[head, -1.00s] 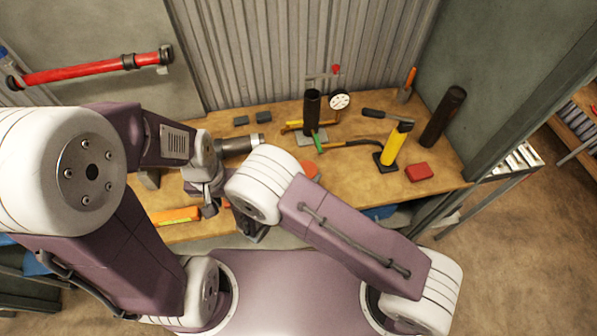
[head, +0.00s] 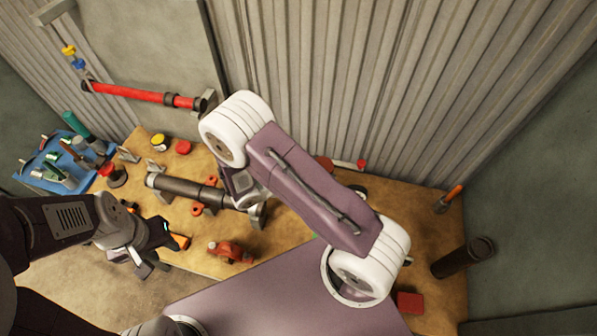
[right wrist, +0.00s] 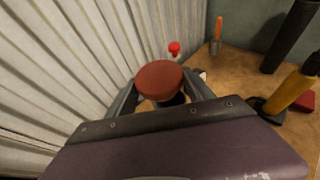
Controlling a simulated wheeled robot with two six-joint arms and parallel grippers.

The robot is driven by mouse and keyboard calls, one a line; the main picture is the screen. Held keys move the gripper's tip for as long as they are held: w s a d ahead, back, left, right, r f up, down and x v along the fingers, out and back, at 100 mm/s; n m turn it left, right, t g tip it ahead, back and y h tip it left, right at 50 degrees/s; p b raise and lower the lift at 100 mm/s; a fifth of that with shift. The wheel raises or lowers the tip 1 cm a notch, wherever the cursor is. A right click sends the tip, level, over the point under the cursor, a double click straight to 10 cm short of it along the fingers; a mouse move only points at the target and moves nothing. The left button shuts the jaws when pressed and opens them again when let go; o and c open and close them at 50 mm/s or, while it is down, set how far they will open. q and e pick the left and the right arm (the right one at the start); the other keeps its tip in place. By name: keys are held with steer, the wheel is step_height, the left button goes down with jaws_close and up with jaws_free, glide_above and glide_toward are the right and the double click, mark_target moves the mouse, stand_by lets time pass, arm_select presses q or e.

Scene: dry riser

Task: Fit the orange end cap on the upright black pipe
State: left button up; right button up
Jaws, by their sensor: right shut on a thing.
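The orange end cap (right wrist: 160,76) is a round red-orange disc between the fingers of my right gripper (right wrist: 163,92). The gripper is shut on it, flat face towards the camera. A dark shape shows just under the cap, probably the top of the black pipe; I cannot tell whether they touch. In the head view a red-orange bit of what looks like the cap (head: 325,162) shows past my right arm, which hides the upright pipe and most of the gripper. My left gripper (head: 152,250) hangs near the table's front left edge; its jaw opening is unclear.
A red-topped gauge post (right wrist: 174,48) stands just behind the cap. A corrugated wall (right wrist: 65,70) is close on the left. A yellow cylinder (right wrist: 288,95) stands to the right. A clamped dark pipe (head: 185,188) and a blue tray (head: 45,178) lie at the left.

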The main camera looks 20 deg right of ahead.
steer(key=shift+s+d+r+m, duration=0.1)
steer(key=shift+d+r+m, duration=0.2)
steer(key=shift+d+r, duration=0.35)
steer(key=shift+s+d+r+g+p, duration=0.25)
steer(key=shift+d+g+p, duration=0.1)
steer(key=shift+g+p, duration=0.1)
steer(key=shift+a, duration=0.15)
arm_select(q)
steer(key=shift+a+r, duration=0.2)
steer(key=shift+r, duration=0.5)
steer(key=shift+d, duration=0.1)
arm_select(e)
steer(key=shift+f, duration=0.1)
